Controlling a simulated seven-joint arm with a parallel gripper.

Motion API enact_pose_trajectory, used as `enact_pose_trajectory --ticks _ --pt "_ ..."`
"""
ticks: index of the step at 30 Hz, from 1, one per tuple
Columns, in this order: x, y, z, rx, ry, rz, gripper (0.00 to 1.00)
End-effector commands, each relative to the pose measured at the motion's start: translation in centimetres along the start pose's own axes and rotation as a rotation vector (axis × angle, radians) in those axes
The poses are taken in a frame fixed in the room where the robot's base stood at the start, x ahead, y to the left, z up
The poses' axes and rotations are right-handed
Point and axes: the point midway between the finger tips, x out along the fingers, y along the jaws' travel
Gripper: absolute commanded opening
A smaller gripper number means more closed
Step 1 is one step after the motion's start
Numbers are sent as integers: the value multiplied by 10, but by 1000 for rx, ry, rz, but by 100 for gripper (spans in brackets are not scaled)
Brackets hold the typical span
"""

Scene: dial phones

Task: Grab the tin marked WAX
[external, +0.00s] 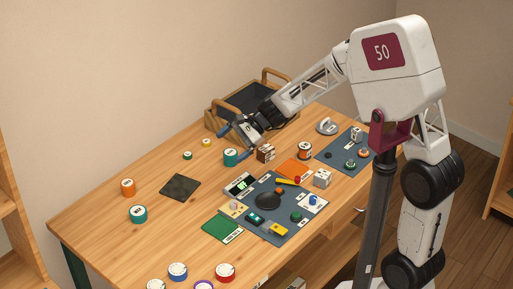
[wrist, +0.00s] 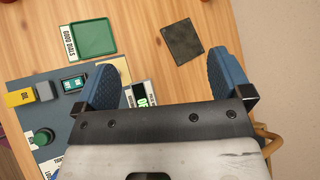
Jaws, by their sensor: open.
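Several round tins with white tops stand on the table. Their lettering is too small to read in the external view, so I cannot tell which is marked WAX. They include an orange tin (external: 128,187), a teal tin (external: 138,214), a blue tin (external: 178,271), a red tin (external: 225,272), another teal tin (external: 231,158) and an orange-and-black tin (external: 305,150). A purple-rimmed one (external: 203,285) is cut off by the bottom edge. My gripper (external: 230,138) is open and empty, above the table's far side near the second teal tin. Its blue fingers (wrist: 165,80) are spread in the wrist view.
A wooden crate (external: 213,116) stands behind my gripper. A grey-blue mat (external: 280,234) holds small parts. The left middle has free room.

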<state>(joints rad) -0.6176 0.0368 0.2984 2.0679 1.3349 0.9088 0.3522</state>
Motion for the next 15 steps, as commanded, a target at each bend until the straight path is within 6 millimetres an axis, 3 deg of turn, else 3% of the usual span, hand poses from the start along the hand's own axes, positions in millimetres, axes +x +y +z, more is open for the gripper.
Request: enact_pose_trajectory --ticks 1,6,15 --pt "20 -4 0 32 -19 -3 97" --pt "81 -18 1 147 -74 -29 97" --pt "192 -26 3 359 -152 -63 97"
